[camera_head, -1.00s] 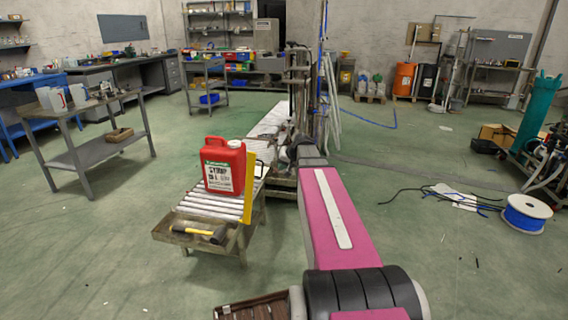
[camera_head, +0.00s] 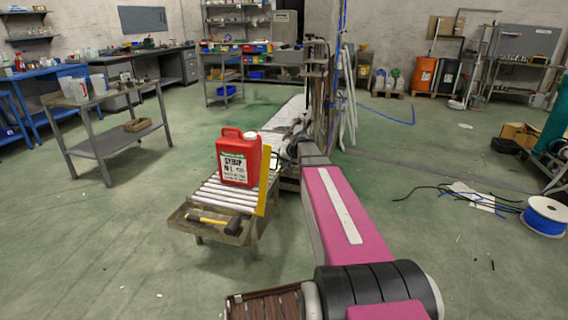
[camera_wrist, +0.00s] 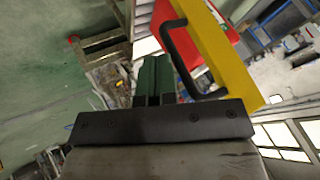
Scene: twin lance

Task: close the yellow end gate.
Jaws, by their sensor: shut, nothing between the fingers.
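The yellow end gate (camera_head: 264,188) stands upright at the right side of a short roller conveyor (camera_head: 226,196), seen nearly edge-on and not across its near end. In the wrist view the gate (camera_wrist: 224,52) slants across the upper right, with a black bar handle (camera_wrist: 172,60) on its face. My gripper (camera_wrist: 154,68) shows there as dark green fingers, shut and empty, close beside the handle. Whether they touch the handle I cannot tell. In the head view my gripper is not clearly visible.
A hammer (camera_head: 215,223) lies in the tray (camera_head: 190,229) at the near end. A grey table (camera_head: 115,140) is to the left. A cable reel (camera_head: 545,215) and loose cables lie right. Open floor lies between.

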